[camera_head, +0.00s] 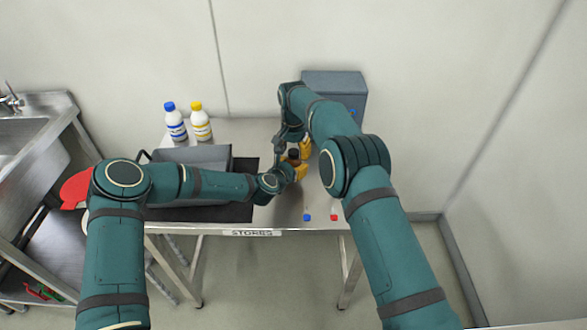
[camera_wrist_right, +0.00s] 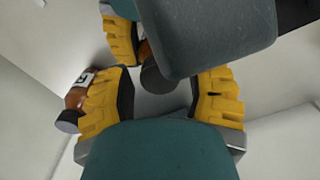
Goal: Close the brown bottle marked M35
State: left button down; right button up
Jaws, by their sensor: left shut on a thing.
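A brown bottle (camera_head: 293,161) with a dark cap at its top stands over the table, inside the yellow fingers of my left gripper (camera_head: 294,170), which is shut on it. In the right wrist view its dark round cap (camera_wrist_right: 157,80) shows between the two yellow fingers of my right gripper (camera_wrist_right: 163,102). These fingers are apart, with a gap on each side of the cap. A second brown bottle (camera_wrist_right: 76,97) with a white label and dark cap shows at the left, beyond one finger. No marking is readable, and I cannot tell how far the cap is seated.
A blue cap (camera_head: 307,217) and a red cap (camera_head: 334,217) lie near the table's front edge. A grey tray (camera_head: 222,153) is on the left, with white bottles (camera_head: 176,125) (camera_head: 201,126) behind it. A blue-grey box (camera_head: 347,83) stands at the back.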

jog(key=shift+r, duration=0.1)
jog(key=shift+r, duration=2.2)
jog(key=shift+o, duration=0.3)
jog(key=shift+d+r+n, duration=0.1)
jog(key=shift+r+n, duration=0.15)
jog(key=shift+n, duration=0.85)
jog(key=r+n, duration=0.1)
jog(key=n, duration=0.1)
jog(key=shift+n, duration=0.3)
notch_tip(320, 180, up, 2)
jog(key=n, duration=0.4)
